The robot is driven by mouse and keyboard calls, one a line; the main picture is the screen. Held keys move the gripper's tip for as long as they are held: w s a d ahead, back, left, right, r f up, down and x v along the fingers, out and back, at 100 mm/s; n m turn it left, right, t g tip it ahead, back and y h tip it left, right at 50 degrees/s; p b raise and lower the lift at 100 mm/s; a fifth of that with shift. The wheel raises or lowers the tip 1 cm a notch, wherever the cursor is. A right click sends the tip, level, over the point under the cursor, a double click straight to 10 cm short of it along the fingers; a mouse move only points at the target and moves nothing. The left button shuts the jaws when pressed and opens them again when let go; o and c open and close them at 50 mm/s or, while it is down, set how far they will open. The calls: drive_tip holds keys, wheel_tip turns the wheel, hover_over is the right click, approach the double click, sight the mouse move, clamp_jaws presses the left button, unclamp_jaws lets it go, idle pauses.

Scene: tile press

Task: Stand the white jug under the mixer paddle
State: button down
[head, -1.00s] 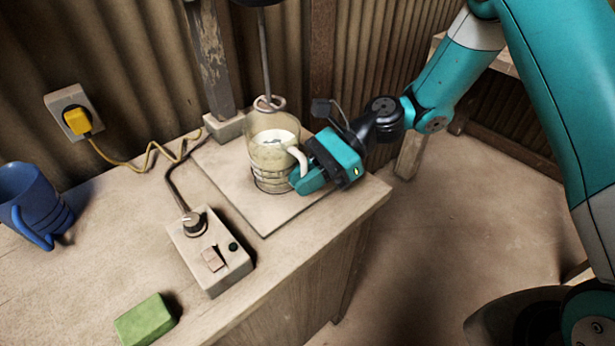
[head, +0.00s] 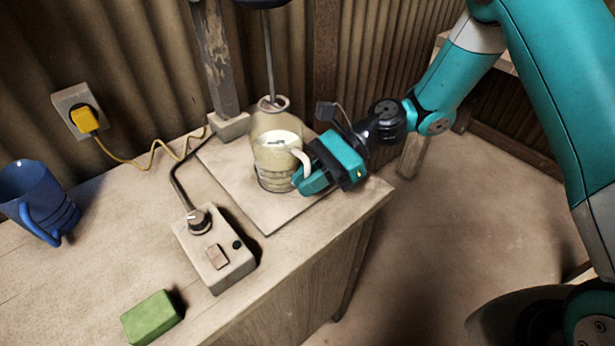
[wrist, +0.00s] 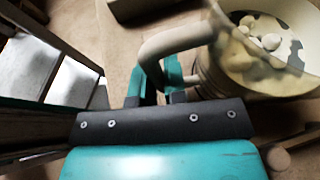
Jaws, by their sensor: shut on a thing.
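The jug (head: 277,165) looks see-through with a pale handle (head: 301,160) and pale, lumpy contents. It is upright on or just above the square board; I cannot tell if its base touches. In the wrist view the jug (wrist: 203,72) is at the upper right. My gripper (head: 307,178) is at the jug's right side, shut on the handle, which passes between the fingers (wrist: 158,75) in the wrist view. The mixer paddle (head: 273,103) is a pale ring on a thin rod, at the jug's far rim. Its exact depth relative to the jug is unclear.
The square board (head: 270,217) lies near the worktop's right edge, beside a post (head: 213,60). A control box (head: 214,250) with knob stands at the front left. A green block (head: 150,317) and blue mug (head: 38,205) are further left. A yellow plug (head: 84,119) trails a cord.

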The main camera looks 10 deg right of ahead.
drive_tip(key=shift+f, duration=0.1)
drive_tip(key=c, duration=1.1)
unclamp_jaws()
drive_tip(key=p+v, duration=0.2)
drive_tip(key=v, duration=1.4)
drive_tip(key=s+a+r+n+t+h, duration=0.2)
drive_tip(key=s+a+r+n+h, duration=0.35)
drive_tip(key=s+r+n, duration=0.35)
drive_tip(key=s+d+r+n+t+h, duration=0.1)
drive_tip(key=s+r+n+t+h, duration=0.2)
drive_tip(key=s+n, duration=0.8)
drive_tip(key=shift+s+d, duration=0.4)
drive_tip(key=shift+s, duration=0.3)
